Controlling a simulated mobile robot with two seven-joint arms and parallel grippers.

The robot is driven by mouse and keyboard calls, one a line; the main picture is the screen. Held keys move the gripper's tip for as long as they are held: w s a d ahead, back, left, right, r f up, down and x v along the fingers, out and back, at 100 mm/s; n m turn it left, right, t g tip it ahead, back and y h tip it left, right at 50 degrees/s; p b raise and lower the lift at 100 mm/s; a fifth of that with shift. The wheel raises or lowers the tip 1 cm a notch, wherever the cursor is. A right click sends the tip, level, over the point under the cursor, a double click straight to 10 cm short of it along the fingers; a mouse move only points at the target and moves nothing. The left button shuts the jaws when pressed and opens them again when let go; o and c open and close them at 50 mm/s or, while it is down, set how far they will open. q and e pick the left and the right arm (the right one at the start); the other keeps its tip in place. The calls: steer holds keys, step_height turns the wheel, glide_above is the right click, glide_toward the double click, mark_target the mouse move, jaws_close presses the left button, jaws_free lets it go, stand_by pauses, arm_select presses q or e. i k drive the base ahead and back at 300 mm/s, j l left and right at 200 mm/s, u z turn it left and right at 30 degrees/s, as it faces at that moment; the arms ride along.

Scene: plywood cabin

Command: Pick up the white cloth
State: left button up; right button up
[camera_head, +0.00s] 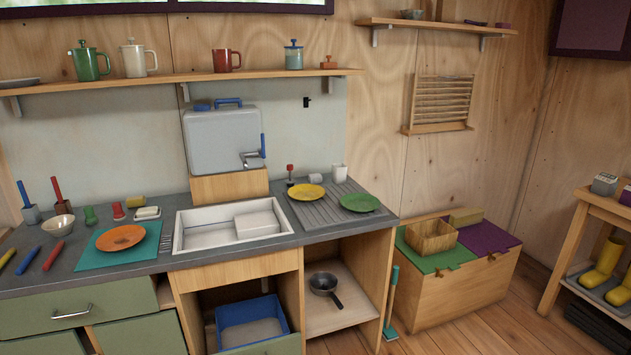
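No thing in view is plainly a white cloth. A pale, flat-topped block-like thing (256,222) lies in the right part of the white sink (205,238); I cannot tell whether it is a folded cloth or something else. Neither of my grippers shows in the head view.
The grey counter (185,262) holds a teal mat (95,258) with an orange plate (120,238), and yellow and green plates on the drainer. A water container (222,140) stands behind the sink. A pan (324,284) and blue crate (250,312) sit below.

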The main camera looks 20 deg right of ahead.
mark_target(313, 179)
steer(key=u, duration=0.4)
steer(key=i+l+u, duration=0.15)
steer(key=l+u, duration=0.15)
steer(key=l, duration=0.15)
steer(key=l+u, duration=0.35)
steer(key=i+l+u, duration=0.15)
steer(key=l, duration=0.8)
steer(key=l+u, duration=0.15)
steer(key=l, duration=0.85)
